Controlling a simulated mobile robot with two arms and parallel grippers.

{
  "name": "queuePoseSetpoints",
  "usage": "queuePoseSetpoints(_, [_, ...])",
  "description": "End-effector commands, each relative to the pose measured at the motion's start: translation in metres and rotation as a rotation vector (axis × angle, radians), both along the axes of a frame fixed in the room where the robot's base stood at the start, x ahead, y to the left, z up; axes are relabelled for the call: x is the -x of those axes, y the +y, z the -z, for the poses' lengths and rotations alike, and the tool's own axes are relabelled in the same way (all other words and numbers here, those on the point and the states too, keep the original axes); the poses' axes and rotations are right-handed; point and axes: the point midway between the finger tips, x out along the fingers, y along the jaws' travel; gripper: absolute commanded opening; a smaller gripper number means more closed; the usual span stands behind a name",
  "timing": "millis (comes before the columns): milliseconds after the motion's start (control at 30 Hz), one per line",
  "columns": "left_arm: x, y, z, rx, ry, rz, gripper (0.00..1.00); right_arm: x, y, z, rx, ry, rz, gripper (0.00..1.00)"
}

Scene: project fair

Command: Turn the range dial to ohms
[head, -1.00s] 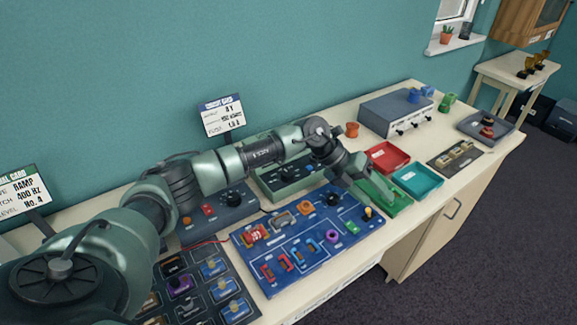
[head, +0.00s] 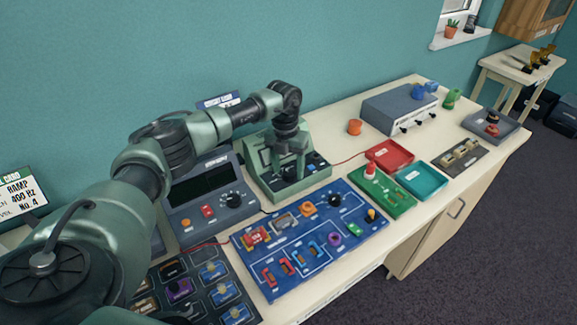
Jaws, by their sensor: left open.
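A green bench meter (head: 254,158) stands at the back of the table, and its dial face is mostly covered by my gripper. My left gripper (head: 289,174) points down over the meter's front panel, jaws open. I cannot tell whether its fingers touch the dial or where the dial points. A grey unit (head: 190,212) with a dark screen and a black knob (head: 231,199) ringed by white marks stands left of the meter. My right gripper does not show.
A blue circuit board (head: 290,285) lies in front. A green block with a red-topped button (head: 395,203), a red tray (head: 390,150) and a teal tray (head: 424,183) are to the right. A grey box (head: 400,105) stands behind, near an orange spool (head: 354,127).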

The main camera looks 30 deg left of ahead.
Motion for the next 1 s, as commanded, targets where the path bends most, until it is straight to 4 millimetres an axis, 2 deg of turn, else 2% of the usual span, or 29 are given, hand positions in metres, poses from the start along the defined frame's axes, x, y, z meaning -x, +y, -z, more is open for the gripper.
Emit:
queuePoseSetpoints(300, [0.0, -0.0002, 0.0054, 0.0, 0.0, 0.0, 0.57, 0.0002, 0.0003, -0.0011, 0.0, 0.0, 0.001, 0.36])
queuePoseSetpoints(333, [0.0, -0.0002, 0.0054, 0.0, 0.0, 0.0, 0.54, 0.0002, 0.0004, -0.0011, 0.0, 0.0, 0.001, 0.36])
queuePoseSetpoints(500, [-0.0001, -0.0003, 0.0052, 0.0, -0.001, 0.001, 0.07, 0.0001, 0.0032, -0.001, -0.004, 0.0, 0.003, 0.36])
queuePoseSetpoints(533, [0.0, -0.0002, 0.0052, 0.0, -0.001, 0.0, 0.0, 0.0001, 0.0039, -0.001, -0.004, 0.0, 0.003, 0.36])
queuePoseSetpoints(767, [0.0, -0.0003, 0.0048, 0.0, -0.001, -0.014, 0.0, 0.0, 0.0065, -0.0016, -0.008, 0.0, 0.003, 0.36])
queuePoseSetpoints(1000, [0.0, -0.0001, 0.0042, 0.0, -0.001, -0.118, 0.0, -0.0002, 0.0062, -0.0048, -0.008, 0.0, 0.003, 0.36])
